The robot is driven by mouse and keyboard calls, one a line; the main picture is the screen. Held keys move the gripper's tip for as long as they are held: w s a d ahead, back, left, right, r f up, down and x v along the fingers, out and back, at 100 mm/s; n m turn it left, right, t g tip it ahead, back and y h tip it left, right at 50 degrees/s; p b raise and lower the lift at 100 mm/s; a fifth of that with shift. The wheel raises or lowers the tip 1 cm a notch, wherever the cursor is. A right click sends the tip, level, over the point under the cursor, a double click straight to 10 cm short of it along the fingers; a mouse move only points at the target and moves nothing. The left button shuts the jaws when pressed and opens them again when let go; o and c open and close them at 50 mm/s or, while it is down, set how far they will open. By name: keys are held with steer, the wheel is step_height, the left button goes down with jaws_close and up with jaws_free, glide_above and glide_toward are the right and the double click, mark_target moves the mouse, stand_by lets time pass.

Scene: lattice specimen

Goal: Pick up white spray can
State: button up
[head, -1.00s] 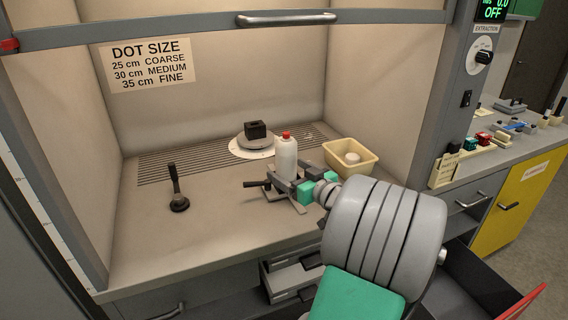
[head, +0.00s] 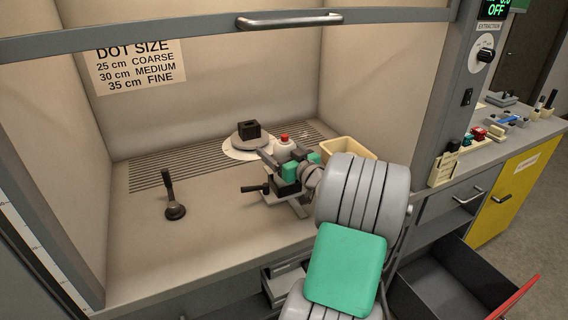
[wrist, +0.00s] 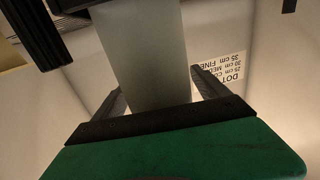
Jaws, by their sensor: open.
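The white spray can (head: 284,147) stands upright on the hood's work surface. Its red cap and upper body show in the head view; my gripper hides the lower part. My gripper (head: 282,156) is open, with its fingers in front of and around the can. In the wrist view the can's pale body (wrist: 145,60) rises between the two dark fingers of my gripper (wrist: 160,88), with visible gaps at both sides. Contact with the can is not visible.
A grey stand with a black lever (head: 252,189) sits just below my gripper. A round turntable with a black block (head: 249,131) is behind the can. A cream tub (head: 346,149) is at the right, and an upright black lever (head: 172,195) at the left. An open drawer (head: 455,285) is at lower right.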

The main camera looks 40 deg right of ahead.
steer(key=c, duration=1.6)
steer(key=shift+r, duration=0.15)
steer(key=shift+r, duration=0.25)
step_height(320, 180, up, 3)
steer(key=shift+s+f+b, duration=0.1)
steer(key=shift+b, duration=0.25)
steer(key=s+r, duration=0.5)
steer(key=r, duration=0.1)
steer(key=shift+s+a+b, duration=0.2)
steer(key=shift+s+b, duration=0.15)
steer(key=shift+s, duration=0.05)
steer(key=s+r, duration=0.1)
steer(key=s, duration=0.1)
steer(key=s+r, duration=0.1)
steer(key=s, duration=0.2)
steer(key=s+a+r+b, duration=0.1)
steer(key=s, duration=0.2)
steer(key=shift+r, duration=0.2)
